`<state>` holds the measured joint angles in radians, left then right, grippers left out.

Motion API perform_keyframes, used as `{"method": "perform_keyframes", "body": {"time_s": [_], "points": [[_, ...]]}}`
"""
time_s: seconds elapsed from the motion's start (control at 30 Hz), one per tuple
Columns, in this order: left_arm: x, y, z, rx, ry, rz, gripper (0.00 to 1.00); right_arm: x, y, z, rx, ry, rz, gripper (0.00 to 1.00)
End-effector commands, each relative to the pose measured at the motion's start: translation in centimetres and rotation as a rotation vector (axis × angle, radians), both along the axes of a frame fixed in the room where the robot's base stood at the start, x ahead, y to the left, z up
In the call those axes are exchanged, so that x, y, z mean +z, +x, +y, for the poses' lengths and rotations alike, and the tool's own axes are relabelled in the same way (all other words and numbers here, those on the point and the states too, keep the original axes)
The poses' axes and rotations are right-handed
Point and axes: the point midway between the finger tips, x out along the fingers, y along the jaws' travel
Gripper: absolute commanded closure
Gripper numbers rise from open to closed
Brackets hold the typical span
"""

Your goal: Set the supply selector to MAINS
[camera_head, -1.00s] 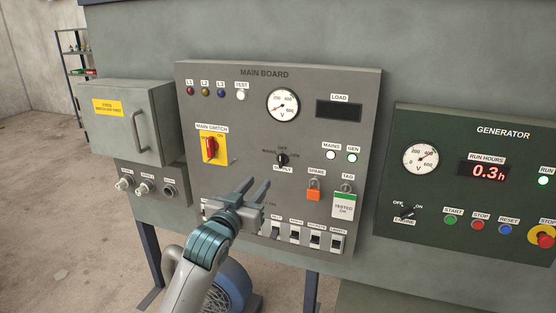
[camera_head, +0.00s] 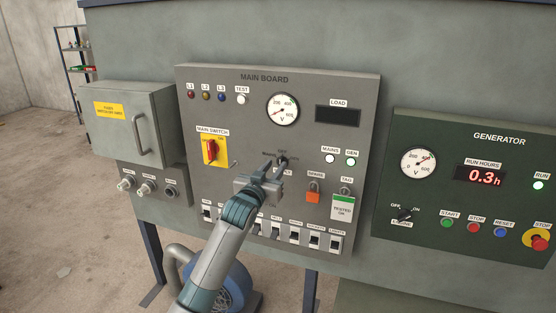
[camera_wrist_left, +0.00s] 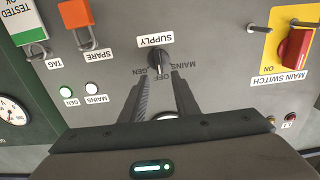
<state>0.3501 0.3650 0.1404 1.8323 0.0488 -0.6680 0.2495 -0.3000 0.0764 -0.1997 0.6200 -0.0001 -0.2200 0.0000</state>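The supply selector is a small black knob on the main board, marked MAINS, OFF and GEN. In the head view the selector (camera_head: 282,160) is partly hidden by my left gripper (camera_head: 276,168). In the left wrist view, which is upside down, the selector (camera_wrist_left: 158,60) sits just beyond and between the tips of my left gripper (camera_wrist_left: 162,76). The fingers are open with a gap between them; I cannot tell whether the tips flank the knob. Its exact pointing is unclear. The GEN lamp (camera_head: 351,161) has a green rim, while the MAINS lamp (camera_head: 330,158) looks white. My right gripper is not in view.
The red main switch (camera_head: 211,151) on its yellow plate is left of the selector. An orange padlock (camera_head: 313,191) and a TESTED tag (camera_head: 342,208) hang to the right. A row of breakers (camera_head: 295,238) runs below. The generator panel (camera_head: 470,185) stands at right.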

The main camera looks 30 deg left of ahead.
Motion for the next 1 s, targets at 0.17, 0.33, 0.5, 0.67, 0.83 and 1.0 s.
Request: {"method": "perform_keyframes", "body": {"time_s": [0.17, 0.33, 0.5, 0.67, 0.83, 1.0], "points": [[0.2, 2.2, 0.6, 0.001, 0.0, 0.001, 0.72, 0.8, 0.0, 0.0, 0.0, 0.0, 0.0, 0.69], [0.1, 3.4, 0.8, 0.001, 0.0, 0.001, 0.72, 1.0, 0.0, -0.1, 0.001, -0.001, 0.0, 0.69], [0.0, 3.7, 0.9, 0.0, 0.001, -0.001, 0.72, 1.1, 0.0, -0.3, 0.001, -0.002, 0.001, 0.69], [0.0, 3.7, 0.9, 0.0, 0.0, -0.001, 0.72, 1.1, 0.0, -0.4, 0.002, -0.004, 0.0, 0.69], [0.0, 3.7, 0.9, 0.0, 0.0, 0.0, 0.96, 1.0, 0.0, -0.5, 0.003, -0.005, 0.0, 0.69], [0.0, 3.7, 0.9, 0.0, 0.0, 0.0, 1.0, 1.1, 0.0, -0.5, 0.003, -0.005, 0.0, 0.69]]}}
